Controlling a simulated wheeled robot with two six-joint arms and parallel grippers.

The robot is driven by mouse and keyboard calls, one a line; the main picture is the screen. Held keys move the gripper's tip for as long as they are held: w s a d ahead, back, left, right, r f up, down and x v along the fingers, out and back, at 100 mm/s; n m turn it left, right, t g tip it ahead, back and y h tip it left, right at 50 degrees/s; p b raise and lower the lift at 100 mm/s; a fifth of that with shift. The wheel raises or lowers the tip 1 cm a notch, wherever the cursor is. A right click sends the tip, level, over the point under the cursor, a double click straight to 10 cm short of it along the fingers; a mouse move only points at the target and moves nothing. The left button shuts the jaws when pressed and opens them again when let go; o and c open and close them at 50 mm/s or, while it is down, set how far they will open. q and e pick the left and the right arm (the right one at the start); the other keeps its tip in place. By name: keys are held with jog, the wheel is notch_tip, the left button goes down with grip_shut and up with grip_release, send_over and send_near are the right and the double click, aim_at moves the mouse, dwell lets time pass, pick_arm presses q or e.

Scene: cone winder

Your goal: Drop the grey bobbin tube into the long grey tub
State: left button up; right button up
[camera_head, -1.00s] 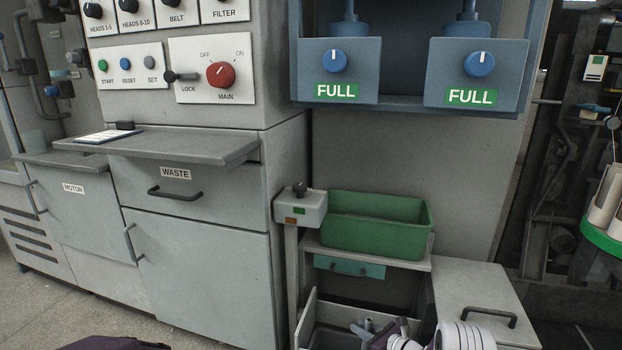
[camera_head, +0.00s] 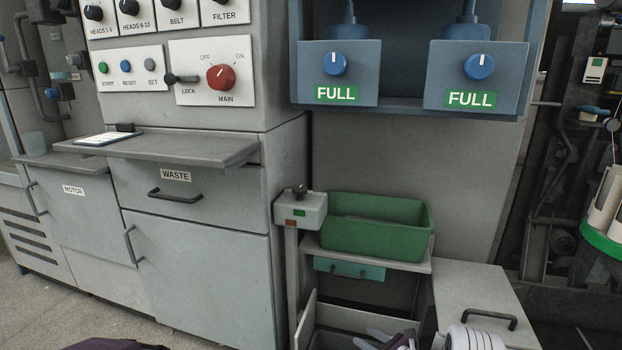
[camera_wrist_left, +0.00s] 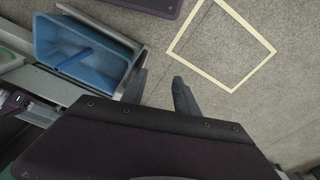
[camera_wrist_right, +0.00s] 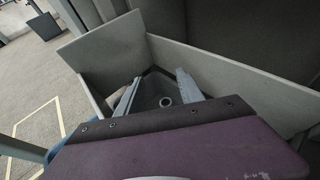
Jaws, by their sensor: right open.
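The long grey tub (camera_head: 306,320) is at the bottom of the head view, cut off by the frame edge; its walls also show in the right wrist view (camera_wrist_right: 235,85). My right gripper (camera_head: 383,338) is over it, mostly out of frame. In the right wrist view its fingers (camera_wrist_right: 157,88) are apart and point down between the tub's walls. My left gripper (camera_wrist_left: 158,92) is open and empty above the floor.
A green bin (camera_head: 375,228) stands on a shelf behind the grey tub, beside a post with a small box (camera_head: 300,210). A grey cabinet (camera_head: 480,295) is to the right. In the left wrist view a blue bin (camera_wrist_left: 85,52) lies to the left of the fingers.

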pick_arm(q)
notch_tip(320, 180, up, 3)
jog(key=shift+f+p, duration=0.1)
jog(key=shift+p, duration=0.7)
pick_arm(e)
jog(key=v, duration=0.4)
jog(key=shift+s+d+r, duration=0.1)
jog(key=shift+s+r, duration=0.05)
jog(key=shift+s, duration=0.05)
